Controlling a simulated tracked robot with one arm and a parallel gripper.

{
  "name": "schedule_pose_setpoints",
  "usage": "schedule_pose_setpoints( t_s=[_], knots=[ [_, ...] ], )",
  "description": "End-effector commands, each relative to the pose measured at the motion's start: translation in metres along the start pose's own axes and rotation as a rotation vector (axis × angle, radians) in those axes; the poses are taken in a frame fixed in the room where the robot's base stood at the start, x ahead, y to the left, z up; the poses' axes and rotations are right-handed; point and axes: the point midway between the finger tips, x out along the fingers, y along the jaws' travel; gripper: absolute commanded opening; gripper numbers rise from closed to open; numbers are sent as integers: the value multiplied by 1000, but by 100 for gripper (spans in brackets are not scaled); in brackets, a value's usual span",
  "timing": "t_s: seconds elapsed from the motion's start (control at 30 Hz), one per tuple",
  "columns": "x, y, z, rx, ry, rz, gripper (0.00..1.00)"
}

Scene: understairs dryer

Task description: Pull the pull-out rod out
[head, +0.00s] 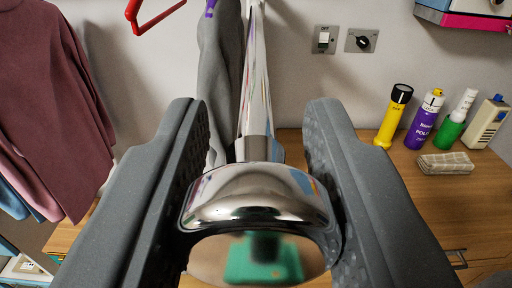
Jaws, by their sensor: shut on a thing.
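The pull-out rod (255,90) is a shiny chrome bar that runs from the wall at the top towards me. It ends in a rounded chrome knob (258,195) close to the camera. My gripper (256,180) has its two grey padded fingers on either side of this knob and is shut on it. The inner pads touch or nearly touch the knob's sides. The rod's far end at the wall is cut off by the top of the picture.
Maroon clothing (60,100) hangs at the left, and a grey garment (218,80) hangs just left of the rod. A red hanger (150,18) is at the top.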

Motion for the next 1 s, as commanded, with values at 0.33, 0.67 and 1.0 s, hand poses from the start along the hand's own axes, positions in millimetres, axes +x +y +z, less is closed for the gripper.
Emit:
schedule_pose_setpoints(
  t_s=[0.33,0.67,1.0],
  knots=[
    [-3,-5,2,3,-4,-8,0],
    [-3,-7,1,3,-3,-13,52],
    [-14,-9,0,3,0,-16,52]
  ],
)
